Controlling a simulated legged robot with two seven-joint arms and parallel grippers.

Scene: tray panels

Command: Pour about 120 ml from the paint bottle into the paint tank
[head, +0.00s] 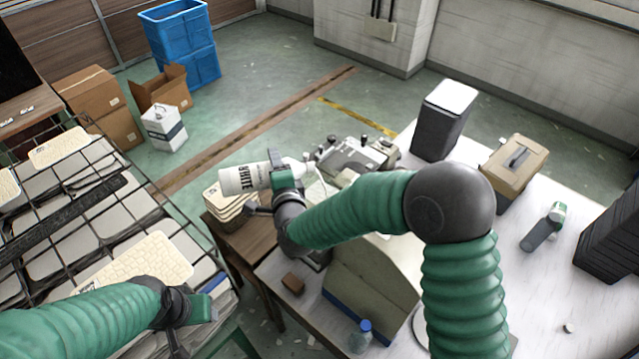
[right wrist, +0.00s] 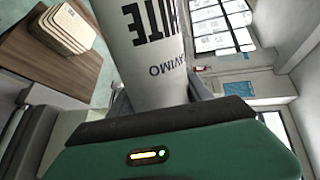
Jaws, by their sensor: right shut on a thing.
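The paint bottle (head: 245,179), white with the dark word WHITE, lies nearly on its side in the air, its narrow end to the right. My right gripper (head: 277,177) is shut around it near that end. In the right wrist view the bottle (right wrist: 150,45) stands out between the fingers. A thin pale curved line shows just right of the narrow end; I cannot tell whether it is paint. A grey machine (head: 352,158) with dark knobs is behind and right of the bottle; I cannot clearly make out the paint tank. My left gripper (head: 200,308) is at lower left, fingers unclear.
A wire rack with pale panels (head: 140,262) fills the left. Stacked panels (head: 232,208) sit on a brown table below the bottle. A beige machine (head: 375,275), a blue-capped bottle (head: 360,338) and a toolbox (head: 515,165) stand on the white table.

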